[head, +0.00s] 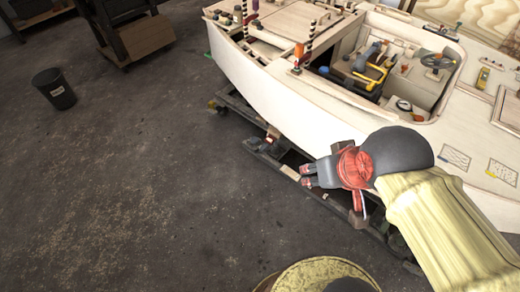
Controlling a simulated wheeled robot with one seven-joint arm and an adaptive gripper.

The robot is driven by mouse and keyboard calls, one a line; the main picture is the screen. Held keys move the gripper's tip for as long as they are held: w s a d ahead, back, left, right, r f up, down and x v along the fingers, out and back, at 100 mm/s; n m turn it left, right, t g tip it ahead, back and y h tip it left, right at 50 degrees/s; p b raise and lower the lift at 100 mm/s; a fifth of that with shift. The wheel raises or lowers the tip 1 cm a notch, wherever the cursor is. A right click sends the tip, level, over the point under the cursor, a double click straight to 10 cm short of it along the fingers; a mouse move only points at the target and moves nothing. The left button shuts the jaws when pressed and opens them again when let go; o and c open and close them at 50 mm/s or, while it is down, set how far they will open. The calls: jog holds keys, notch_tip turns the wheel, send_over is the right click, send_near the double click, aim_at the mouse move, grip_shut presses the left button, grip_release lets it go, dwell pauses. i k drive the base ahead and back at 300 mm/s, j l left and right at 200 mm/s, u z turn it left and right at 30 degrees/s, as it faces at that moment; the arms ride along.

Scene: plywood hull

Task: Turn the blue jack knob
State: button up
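My gripper (308,175) is at the end of my arm, in the middle right of the head view. It points left, beside the boat's hull and above the dark trailer frame. Its two dark fingers with reddish pads look apart, with nothing seen between them. I cannot make out a blue jack knob for certain.
The pale plywood boat (270,95) fills the upper right, with tools and a steering wheel (437,61) inside. The trailer frame (240,108) runs low along its side. A dark bin (54,88) stands far left.

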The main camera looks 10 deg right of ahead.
aim_at(255, 141)
jog(key=i+j, duration=0.2)
jog(key=i+j+z, duration=0.15)
jog(key=j, duration=0.25)
jog(key=i+j, duration=0.25)
jog(key=i+j+z, duration=0.1)
jog(key=j, duration=0.3)
jog(key=i+j+z, duration=0.1)
jog(key=i+j, duration=0.35)
jog(key=j, duration=0.25)
jog(key=i+j+z, duration=0.15)
jog(key=j, duration=0.2)
jog(key=i+j, duration=0.2)
jog(key=j, duration=0.15)
